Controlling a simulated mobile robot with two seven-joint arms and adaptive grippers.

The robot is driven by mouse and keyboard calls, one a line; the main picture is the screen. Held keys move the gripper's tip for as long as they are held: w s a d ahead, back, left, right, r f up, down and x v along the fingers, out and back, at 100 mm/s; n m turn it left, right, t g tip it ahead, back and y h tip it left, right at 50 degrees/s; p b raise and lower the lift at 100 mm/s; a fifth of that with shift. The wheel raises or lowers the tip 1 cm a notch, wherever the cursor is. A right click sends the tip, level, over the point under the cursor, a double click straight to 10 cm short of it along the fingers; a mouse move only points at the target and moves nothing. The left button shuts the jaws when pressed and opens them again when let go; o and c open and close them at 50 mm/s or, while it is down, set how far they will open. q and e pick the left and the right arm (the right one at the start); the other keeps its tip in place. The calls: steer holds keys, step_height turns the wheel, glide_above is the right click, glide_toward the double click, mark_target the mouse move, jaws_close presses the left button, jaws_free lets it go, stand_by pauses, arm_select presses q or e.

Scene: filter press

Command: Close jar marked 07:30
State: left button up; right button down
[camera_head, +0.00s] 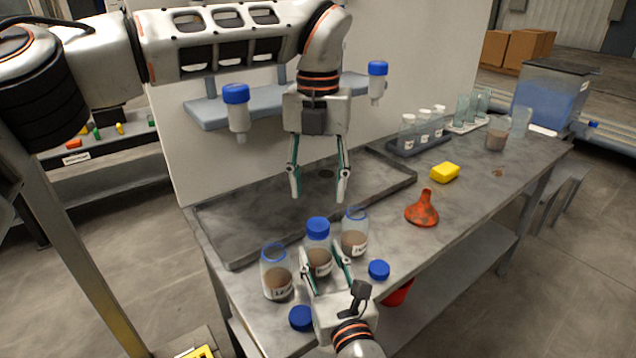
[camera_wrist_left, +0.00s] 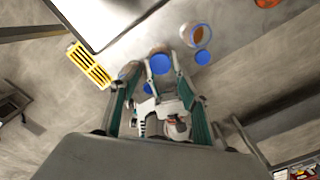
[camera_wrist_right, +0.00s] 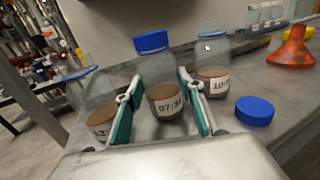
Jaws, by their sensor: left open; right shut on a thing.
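The jar marked 07:30 (camera_wrist_right: 165,103) stands on the bench between two other jars, with brown contents and a blue lid (camera_wrist_right: 151,42) on its mouth. Whether the lid is screwed tight cannot be told. In the head view this jar (camera_head: 319,258) is the middle one. My right gripper (camera_head: 320,264) is shut around its body from the near side. My left gripper (camera_head: 318,198) is open and points down just above the blue lid, apart from it. From the left wrist view, the lid (camera_wrist_left: 159,63) shows between the open fingers.
Open jars stand left (camera_head: 277,275) and right (camera_head: 354,235) of it. Loose blue lids lie front left (camera_head: 301,318) and right (camera_head: 379,270). An orange funnel (camera_head: 422,210) and yellow sponge (camera_head: 445,173) lie farther right. A shallow tray (camera_head: 240,258) is behind; a shelf (camera_head: 205,112) is above.

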mark_target(318, 223)
stand_by(0.4)
arm_select(q)
steer(key=shift+f, duration=4)
steer(key=c, duration=1.1)
steer(key=o, duration=1.3)
